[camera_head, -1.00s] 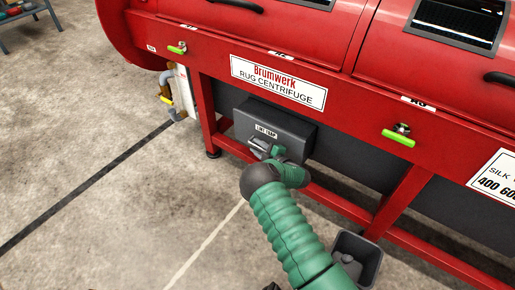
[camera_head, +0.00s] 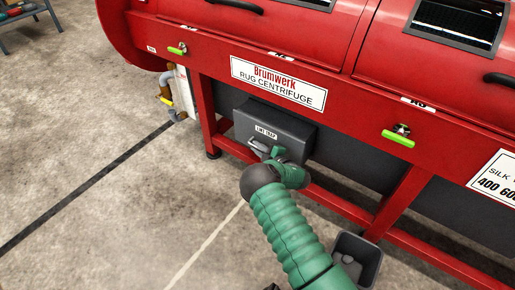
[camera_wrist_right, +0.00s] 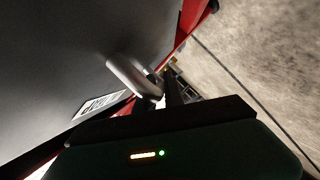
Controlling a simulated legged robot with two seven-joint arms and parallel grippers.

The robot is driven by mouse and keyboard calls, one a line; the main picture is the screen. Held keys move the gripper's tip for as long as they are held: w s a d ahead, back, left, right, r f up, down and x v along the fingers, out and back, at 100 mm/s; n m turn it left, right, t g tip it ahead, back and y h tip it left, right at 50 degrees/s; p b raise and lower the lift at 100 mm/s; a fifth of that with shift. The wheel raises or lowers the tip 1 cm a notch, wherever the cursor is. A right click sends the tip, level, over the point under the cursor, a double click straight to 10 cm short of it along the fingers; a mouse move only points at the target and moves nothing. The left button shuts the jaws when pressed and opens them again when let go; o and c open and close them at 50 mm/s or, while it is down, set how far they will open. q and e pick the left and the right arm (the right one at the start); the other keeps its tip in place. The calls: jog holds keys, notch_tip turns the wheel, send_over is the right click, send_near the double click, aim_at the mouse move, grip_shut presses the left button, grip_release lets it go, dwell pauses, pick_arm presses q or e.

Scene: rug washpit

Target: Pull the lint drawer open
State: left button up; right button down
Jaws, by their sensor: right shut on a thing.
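The lint drawer (camera_head: 290,132) is a dark grey box front under the red rug centrifuge, with a white "LINT TRAP" label. Its light grey bar handle (camera_head: 259,145) sits below the label. The handle also shows close up in the right wrist view (camera_wrist_right: 130,75), against the dark drawer face. My right gripper (camera_head: 268,152) is at the handle and shut on it; my green wrist hides part of the grip. A dark finger (camera_wrist_right: 173,88) lies beside the handle in the wrist view. My left gripper is not in view.
The red centrifuge frame (camera_head: 330,200) runs above and beside the drawer, with a low rail and legs. A grey bin (camera_head: 370,248) stands on the floor right of my arm. Pipes with a yellow valve handle (camera_head: 166,100) are at the left.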

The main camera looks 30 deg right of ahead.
jog(key=shift+s+f, duration=0.1)
dwell(0.6)
jog(key=s+a+p, duration=0.4)
jog(key=a+p, duration=0.1)
jog(key=a, duration=0.5)
jog(key=s+a+p, duration=0.4)
jog(key=a+p, duration=0.2)
jog(key=a, duration=0.4)
jog(key=shift+s, duration=0.2)
jog(key=c, duration=1.5)
grip_release()
jog(key=shift+o, duration=0.2)
jog(key=shift+w, duration=0.1)
